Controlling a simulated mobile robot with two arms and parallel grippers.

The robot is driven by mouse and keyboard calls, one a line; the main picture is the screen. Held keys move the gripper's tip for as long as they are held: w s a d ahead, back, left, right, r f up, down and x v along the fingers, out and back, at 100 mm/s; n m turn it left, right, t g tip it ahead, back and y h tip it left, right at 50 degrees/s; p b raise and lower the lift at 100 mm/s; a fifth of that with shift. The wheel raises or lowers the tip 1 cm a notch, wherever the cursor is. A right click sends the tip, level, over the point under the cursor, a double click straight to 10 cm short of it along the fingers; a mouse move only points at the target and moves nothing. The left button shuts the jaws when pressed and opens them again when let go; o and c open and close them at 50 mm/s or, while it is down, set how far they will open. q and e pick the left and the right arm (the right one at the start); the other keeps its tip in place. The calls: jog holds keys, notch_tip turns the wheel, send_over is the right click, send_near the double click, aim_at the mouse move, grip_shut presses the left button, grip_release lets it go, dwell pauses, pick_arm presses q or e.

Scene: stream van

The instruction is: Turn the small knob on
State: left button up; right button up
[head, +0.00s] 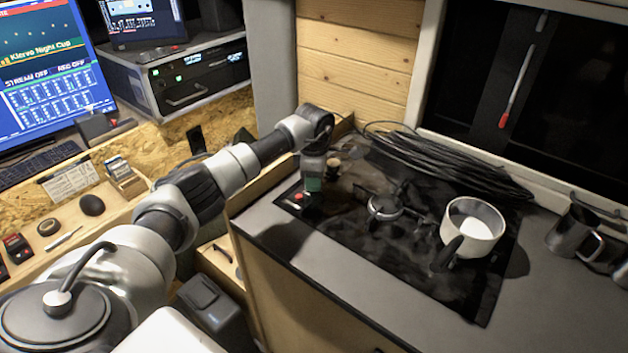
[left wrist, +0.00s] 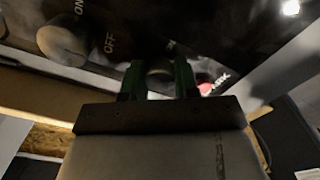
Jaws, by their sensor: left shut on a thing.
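The small knob (left wrist: 160,76) is a dark round shape on the dark stove panel, between the green fingertips of my left gripper (left wrist: 159,80) in the left wrist view. The fingers stand on both sides of it, shut on it. In the head view my left gripper (head: 313,184) points down at the near left corner of the black stove top (head: 350,235) and hides the knob. A second, larger-looking knob (left wrist: 62,40) sits to its left in the wrist view, by the letters ON and OFF. The held knob's pointer is too dark to read. My right gripper is out of view.
A red button (head: 297,196) is close beside the left gripper. A burner (head: 385,207) and a white pot (head: 472,228) with a dark handle are to the right. Coiled black cable (head: 450,165) lies behind. A metal pitcher (head: 572,232) stands far right. The front counter strip is clear.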

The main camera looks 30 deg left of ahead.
pick_arm(q)
jog(key=n, duration=0.5)
jog(key=shift+n, duration=0.4)
jog(key=n, duration=0.5)
jog(key=shift+n, duration=0.6)
jog(key=o, duration=0.9)
jog(key=shift+o, duration=0.2)
jog(key=shift+r, duration=0.1)
notch_tip(320, 180, up, 11)
jog(key=b, duration=0.1)
